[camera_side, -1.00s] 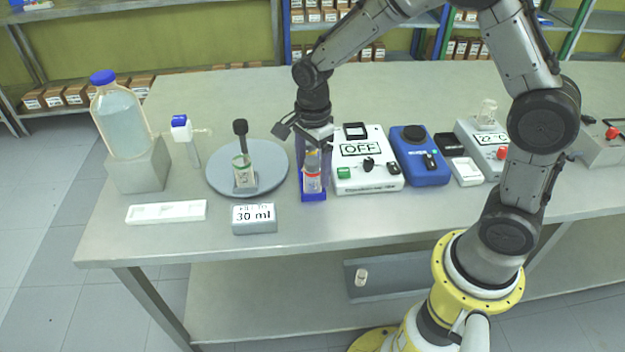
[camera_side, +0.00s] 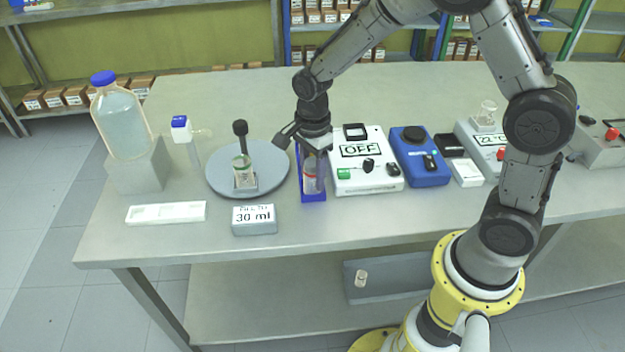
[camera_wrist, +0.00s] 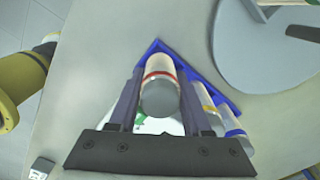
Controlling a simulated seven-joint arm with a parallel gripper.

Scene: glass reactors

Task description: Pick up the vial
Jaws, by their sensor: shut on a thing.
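A vial with a red band (camera_wrist: 161,75) stands in a blue rack (camera_wrist: 152,47), seen from above in the wrist view. My gripper (camera_wrist: 160,72) has one finger on each side of this vial and is shut on it. In the side view, the vial (camera_side: 310,183) shows low between the fingers of my gripper (camera_side: 312,178), at the blue rack (camera_side: 314,198). I cannot tell whether its base is clear of the rack. A yellow-banded vial (camera_wrist: 208,103) and a blue-banded vial (camera_wrist: 232,124) are beside it, partly hidden by my gripper.
A white device reading OFF (camera_side: 365,180) stands close on the right, with a blue device (camera_side: 420,160) beyond. A round grey plate (camera_side: 270,172) with a small bottle (camera_side: 243,175) is on the left. A 30 ml display (camera_side: 254,220) sits in front. The table's front is mostly clear.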

